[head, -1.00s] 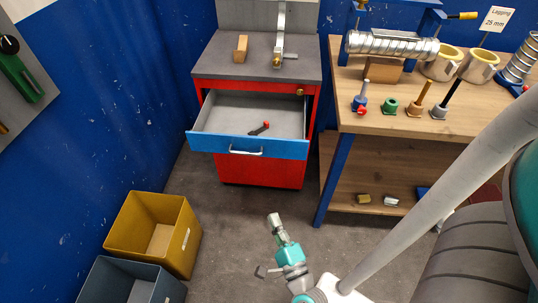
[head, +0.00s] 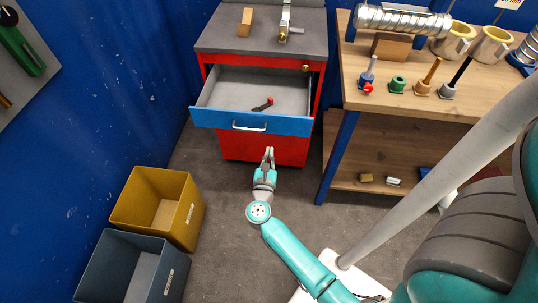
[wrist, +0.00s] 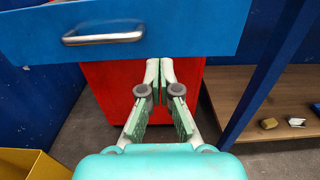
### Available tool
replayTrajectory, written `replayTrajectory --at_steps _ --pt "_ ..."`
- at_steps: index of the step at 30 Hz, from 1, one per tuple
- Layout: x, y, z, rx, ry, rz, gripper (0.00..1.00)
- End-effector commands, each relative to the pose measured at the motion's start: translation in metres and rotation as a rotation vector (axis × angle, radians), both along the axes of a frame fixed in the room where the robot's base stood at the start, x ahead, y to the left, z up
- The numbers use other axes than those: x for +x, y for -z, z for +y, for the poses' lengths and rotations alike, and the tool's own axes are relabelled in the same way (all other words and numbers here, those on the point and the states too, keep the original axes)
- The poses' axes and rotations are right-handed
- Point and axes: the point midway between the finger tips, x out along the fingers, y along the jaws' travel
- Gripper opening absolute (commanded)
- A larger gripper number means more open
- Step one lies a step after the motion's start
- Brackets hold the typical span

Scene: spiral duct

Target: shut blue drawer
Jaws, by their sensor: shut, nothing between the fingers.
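The blue drawer (head: 272,124) stands pulled out of the red cabinet (head: 262,149), with a silver bar handle (head: 249,127) on its front. A small dark tool with a red end (head: 263,104) lies inside the drawer. In the wrist view the blue drawer front (wrist: 190,35) fills the top, with its handle (wrist: 103,36) at upper left. My gripper (head: 269,151) is shut and empty, pointing at the cabinet just below and right of the handle. In the wrist view my gripper (wrist: 159,62) shows below the drawer front; I cannot tell whether it touches anything.
A wooden workbench (head: 430,101) with a blue leg stands to the right, bearing a spiral duct (head: 404,20) and several small holders. A yellow bin (head: 181,237) and a grey bin (head: 105,262) stand at lower left. Floor is open between the bins and bench.

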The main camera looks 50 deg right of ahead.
Motion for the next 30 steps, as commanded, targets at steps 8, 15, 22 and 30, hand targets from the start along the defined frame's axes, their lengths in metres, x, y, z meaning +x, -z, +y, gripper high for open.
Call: replayTrajectory --at_steps 8,15,22,30 --pt "0.027 -0.001 -0.047 -0.002 0.004 -0.001 0.0" --pt "0.045 -0.001 -0.078 -0.001 0.002 0.0 0.0" --pt "0.053 -0.001 -0.091 -0.002 0.0 0.001 0.0" --pt "0.054 0.0 -0.091 -0.002 -0.001 0.001 0.0"
